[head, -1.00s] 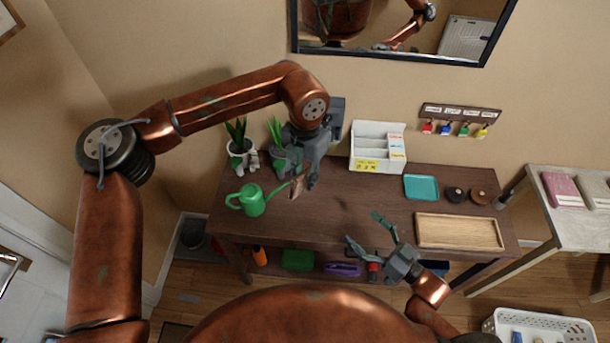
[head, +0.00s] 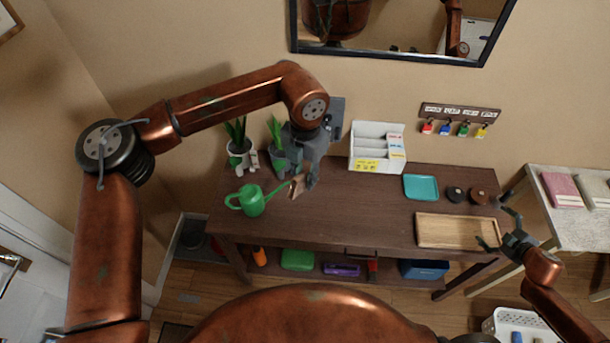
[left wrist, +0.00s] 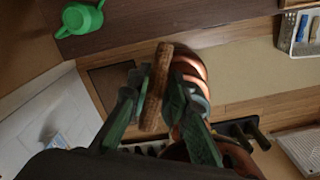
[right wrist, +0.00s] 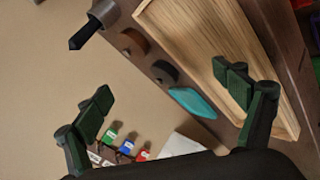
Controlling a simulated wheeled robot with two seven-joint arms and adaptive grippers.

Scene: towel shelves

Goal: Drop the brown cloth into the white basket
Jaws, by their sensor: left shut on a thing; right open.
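The brown cloth (head: 297,187) is a small folded strip held by my left gripper (head: 309,181) above the back left of the dark table. In the left wrist view the cloth (left wrist: 157,88) stands between the fingers, which are shut on it. The white basket (head: 493,327) is on the floor at the lower right of the head view, partly cut off, with a blue and a green item in it. My right gripper (head: 499,228) is open and empty near the table's right end, beside the wooden tray. Its spread fingers show in the right wrist view (right wrist: 165,85).
The dark table (head: 350,215) carries a green watering can (head: 252,200), potted plants, a white organizer (head: 377,150), a teal tray (head: 420,187), round dark items and a wooden tray (head: 455,231). A lighter table (head: 575,226) with folded towels stands right.

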